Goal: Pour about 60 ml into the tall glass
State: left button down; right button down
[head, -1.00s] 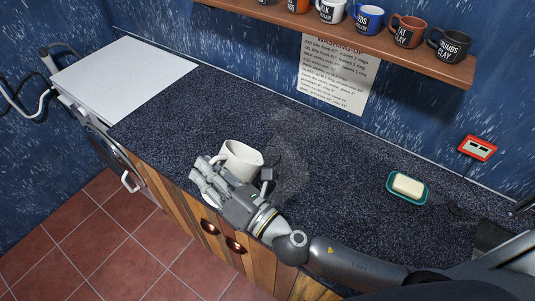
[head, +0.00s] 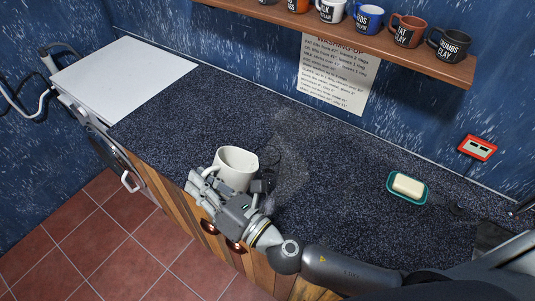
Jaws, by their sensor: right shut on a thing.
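A white mug or jug (head: 236,170) is at the front edge of the dark counter, left of the middle. My right gripper (head: 229,186), whose arm comes in from the lower right, is shut on this white vessel, with its fingers around the lower body. The vessel looks roughly upright. Its contents cannot be seen, and whether its base touches the counter is hidden by the gripper. A faint see-through outline shows on the counter just right of the vessel; I cannot tell whether it is the tall glass. My left gripper is not in view.
A green soap dish (head: 407,187) with a pale bar stands at the right. A wooden shelf (head: 350,35) with several mugs and a paper notice (head: 338,75) are on the back wall. A white worktop (head: 120,78) lies at the left. The middle counter looks mostly clear.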

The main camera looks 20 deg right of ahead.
jog(key=s+a+f+n+g, duration=0.1)
jog(key=s+a+f+n, duration=0.1)
jog(key=a+f+n, duration=0.3)
jog(key=shift+f+n, duration=0.8)
jog(key=shift+f, duration=0.85)
